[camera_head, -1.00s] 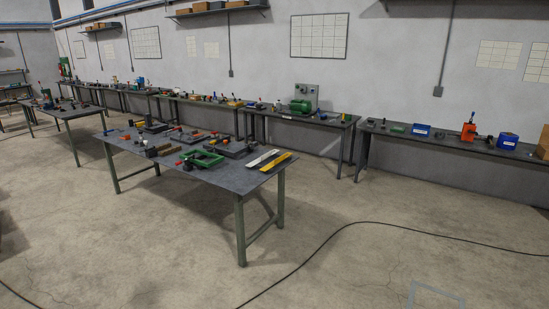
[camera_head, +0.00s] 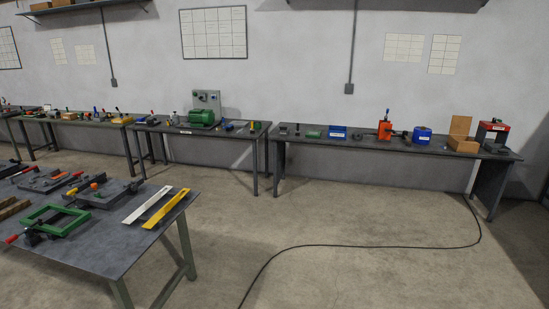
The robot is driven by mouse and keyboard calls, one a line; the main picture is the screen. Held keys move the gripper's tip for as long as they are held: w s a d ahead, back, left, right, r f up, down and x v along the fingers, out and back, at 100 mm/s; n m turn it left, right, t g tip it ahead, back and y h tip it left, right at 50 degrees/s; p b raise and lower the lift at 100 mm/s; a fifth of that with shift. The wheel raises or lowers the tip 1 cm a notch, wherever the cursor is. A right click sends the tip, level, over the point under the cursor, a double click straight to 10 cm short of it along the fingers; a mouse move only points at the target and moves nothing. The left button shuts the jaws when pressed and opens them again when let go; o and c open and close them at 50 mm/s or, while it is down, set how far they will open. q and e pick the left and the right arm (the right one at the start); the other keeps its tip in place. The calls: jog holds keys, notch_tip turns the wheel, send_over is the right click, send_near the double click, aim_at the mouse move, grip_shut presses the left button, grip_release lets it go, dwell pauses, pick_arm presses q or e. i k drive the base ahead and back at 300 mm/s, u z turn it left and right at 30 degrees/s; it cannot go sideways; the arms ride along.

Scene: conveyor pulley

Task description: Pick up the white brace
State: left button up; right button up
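The white brace (camera_head: 147,204) is a long flat white bar. It lies on the grey-topped table (camera_head: 112,254) at the lower left, near that table's right end. A yellow bar (camera_head: 166,208) of similar length lies beside it on the right, roughly parallel. Neither of my grippers shows in the head view.
A green frame (camera_head: 54,222) and several clamps and dark fixtures lie left of the brace. Benches line the back wall, with a green motor (camera_head: 202,118), an orange device (camera_head: 385,125) and a blue box (camera_head: 423,136). A black cable (camera_head: 330,246) crosses the otherwise open floor.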

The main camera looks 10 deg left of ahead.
aim_at(146, 205)
jog(key=z, duration=0.05)
jog(key=i, duration=2)
jog(key=u, duration=0.5)
jog(key=i, duration=1.4)
jog(key=u, duration=1.6)
jog(key=i, duration=1.05)
jog(key=u, duration=0.65)
